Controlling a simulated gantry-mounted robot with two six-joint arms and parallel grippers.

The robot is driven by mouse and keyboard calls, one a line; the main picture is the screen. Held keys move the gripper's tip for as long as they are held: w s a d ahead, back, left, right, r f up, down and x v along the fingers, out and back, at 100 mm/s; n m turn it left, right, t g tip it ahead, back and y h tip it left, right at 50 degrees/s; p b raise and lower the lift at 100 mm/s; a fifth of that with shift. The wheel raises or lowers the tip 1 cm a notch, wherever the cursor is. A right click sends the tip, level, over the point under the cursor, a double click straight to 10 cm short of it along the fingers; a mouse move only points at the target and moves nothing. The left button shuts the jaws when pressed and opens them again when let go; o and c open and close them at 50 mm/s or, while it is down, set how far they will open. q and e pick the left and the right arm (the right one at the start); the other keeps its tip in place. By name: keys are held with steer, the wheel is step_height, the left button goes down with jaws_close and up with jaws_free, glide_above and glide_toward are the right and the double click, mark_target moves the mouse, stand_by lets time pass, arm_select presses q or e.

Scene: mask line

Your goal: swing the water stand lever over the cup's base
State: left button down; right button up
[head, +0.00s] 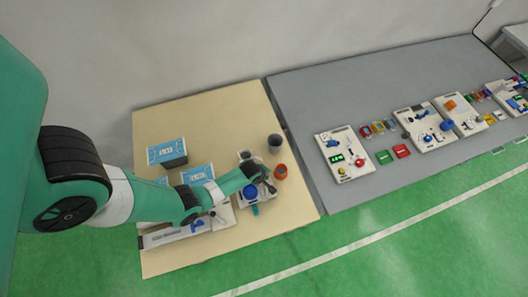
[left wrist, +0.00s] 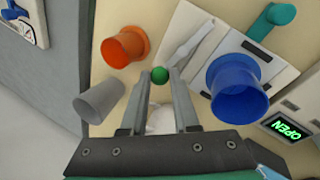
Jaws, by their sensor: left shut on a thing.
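My left gripper (head: 264,180) is over the small white station at the right of the wooden table. In the left wrist view, the fingers (left wrist: 158,82) are closed around a round green knob (left wrist: 159,75). I take it to be the lever's end; the rest of the lever is hidden. A blue cup (left wrist: 238,86) stands on the white base plate (left wrist: 268,68), beside the fingers and apart from them. The cup also shows in the head view (head: 250,191). A teal arm-like part (left wrist: 268,28) is at the plate's far edge. My right gripper is out of view.
An orange cup (left wrist: 124,47) and a grey cup (left wrist: 101,101) stand close beside the left fingers. A green OPEN display (left wrist: 286,128) is at the right. A grey table (head: 380,88) with several boards is at the right.

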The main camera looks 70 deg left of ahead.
arm_select(q)
steer(key=m, duration=0.2)
steer(key=w+m+h, duration=0.1)
steer(key=m, duration=0.1)
steer(key=shift+w+d+m+t+h, duration=0.1)
steer(key=shift+m+t+h, duration=0.2)
steer(key=m, duration=0.2)
steer(key=m+h, duration=0.1)
steer(key=shift+w+d+r+m, duration=0.1)
steer(key=shift+w+d+m, duration=0.15)
steer(key=shift+w+m, duration=0.1)
steer(key=m, duration=0.1)
steer(key=m+h, duration=0.1)
steer(key=m, duration=0.2)
steer(key=shift+w+d+g+h+p, duration=0.3)
steer(key=shift+d+g+p, duration=0.1)
steer(key=shift+d+m+h, duration=0.15)
steer(key=shift+d+m, duration=0.05)
steer(key=shift+m, duration=0.5)
steer(key=shift+d+m+h, duration=0.15)
steer(key=shift+m, duration=0.5)
steer(key=c, duration=0.7)
jaws_free()
